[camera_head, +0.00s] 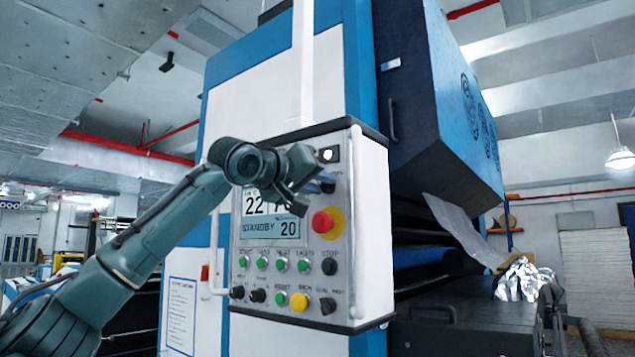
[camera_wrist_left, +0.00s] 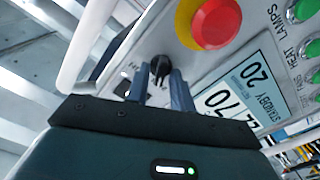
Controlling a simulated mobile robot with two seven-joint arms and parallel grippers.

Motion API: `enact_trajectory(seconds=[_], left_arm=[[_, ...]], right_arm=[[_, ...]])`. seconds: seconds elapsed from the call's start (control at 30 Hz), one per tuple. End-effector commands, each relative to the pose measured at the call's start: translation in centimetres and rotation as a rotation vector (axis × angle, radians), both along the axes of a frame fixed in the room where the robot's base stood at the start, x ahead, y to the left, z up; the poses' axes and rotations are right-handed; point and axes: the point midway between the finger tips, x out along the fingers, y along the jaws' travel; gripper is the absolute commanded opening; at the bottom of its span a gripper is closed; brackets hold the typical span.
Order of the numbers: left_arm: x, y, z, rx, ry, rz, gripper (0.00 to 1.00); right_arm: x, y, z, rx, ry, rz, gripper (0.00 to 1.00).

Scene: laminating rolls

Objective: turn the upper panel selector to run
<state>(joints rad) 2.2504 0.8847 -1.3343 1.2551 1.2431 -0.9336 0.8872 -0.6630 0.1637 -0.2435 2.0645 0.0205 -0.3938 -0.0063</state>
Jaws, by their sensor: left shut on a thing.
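The upper panel selector is a black knob, seen in the left wrist view (camera_wrist_left: 160,68) near the panel's edge, beside the red emergency button (camera_wrist_left: 216,22). My left gripper (camera_wrist_left: 157,82) is shut on this knob, with one finger on each side. In the head view my left gripper (camera_head: 318,184) reaches the upper right of the control panel (camera_head: 338,285), and the wrist and fingers largely hide the selector. The display (camera_head: 270,228) reads STANDBY. The selector's label is mostly covered, so its position cannot be read. My right gripper is not in view.
The red button in its yellow ring (camera_head: 323,222) is just below the gripper. Rows of green, black and yellow controls (camera_head: 299,302) fill the lower panel. The blue and white machine stands behind, with crumpled foil (camera_head: 523,280) at right.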

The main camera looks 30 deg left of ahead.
Motion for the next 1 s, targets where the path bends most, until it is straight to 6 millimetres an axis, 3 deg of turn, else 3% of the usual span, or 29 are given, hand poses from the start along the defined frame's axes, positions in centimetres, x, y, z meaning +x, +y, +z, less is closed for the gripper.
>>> enact_trajectory(seconds=[0.47,1.0], left_arm=[[0.1,-0.2,0.2,0.24,-0.014,-0.001,0.0],[0.0,-0.3,0.1,0.728,-0.055,0.0,0.0]], right_arm=[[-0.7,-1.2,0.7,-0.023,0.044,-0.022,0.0],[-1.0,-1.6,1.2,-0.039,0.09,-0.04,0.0]])
